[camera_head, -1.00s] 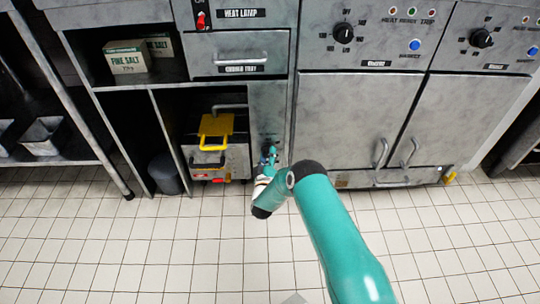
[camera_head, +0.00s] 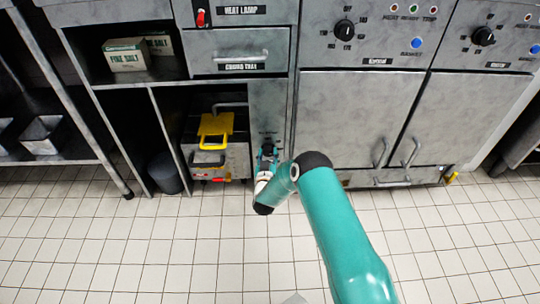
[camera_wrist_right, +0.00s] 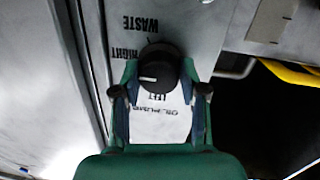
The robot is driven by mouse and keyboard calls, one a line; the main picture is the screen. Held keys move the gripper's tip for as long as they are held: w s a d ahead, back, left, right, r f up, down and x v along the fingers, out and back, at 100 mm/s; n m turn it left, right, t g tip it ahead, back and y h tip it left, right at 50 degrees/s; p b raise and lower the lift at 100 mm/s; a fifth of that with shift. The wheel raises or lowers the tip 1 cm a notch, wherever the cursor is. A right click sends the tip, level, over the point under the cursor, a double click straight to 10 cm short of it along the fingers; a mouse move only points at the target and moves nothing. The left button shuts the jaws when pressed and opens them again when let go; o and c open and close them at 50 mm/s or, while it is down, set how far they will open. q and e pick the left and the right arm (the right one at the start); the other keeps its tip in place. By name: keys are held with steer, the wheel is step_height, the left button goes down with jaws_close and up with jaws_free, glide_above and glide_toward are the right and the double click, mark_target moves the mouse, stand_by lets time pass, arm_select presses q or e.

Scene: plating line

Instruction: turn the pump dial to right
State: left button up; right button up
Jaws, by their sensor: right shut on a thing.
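The pump dial (camera_wrist_right: 160,68) is a black round knob with a white mark, on a pale metal panel. In the right wrist view the labels WASTE, RIGHT and LEFT stand around it, and its mark points to the picture's left, between RIGHT and LEFT. My right gripper (camera_wrist_right: 160,88) is shut on the dial, one finger on each side. In the head view my right gripper (camera_head: 267,158) is at the narrow panel (camera_head: 267,105) beside the open bay, and hides most of the dial. My left gripper is not in view.
Left of the panel is an open bay with a fryer-like unit (camera_head: 232,160) with a yellow handle (camera_head: 217,124). A drawer (camera_head: 239,52) is above. Cabinet doors (camera_head: 345,110) with long handles stand to the right. The tiled floor (camera_head: 150,250) in front is clear.

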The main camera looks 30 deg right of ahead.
steer(key=shift+d+r+m, duration=0.15)
steer(key=shift+m, duration=0.55)
steer(key=o, duration=1.1)
steer(key=shift+o, duration=0.2)
steer(key=shift+s, duration=0.1)
steer(key=shift+s+a, duration=0.15)
steer(key=shift+a, duration=0.1)
steer(key=f+v, duration=0.1)
steer(key=v, duration=1)
steer(key=shift+s+r, duration=0.25)
steer(key=shift+r, duration=0.2)
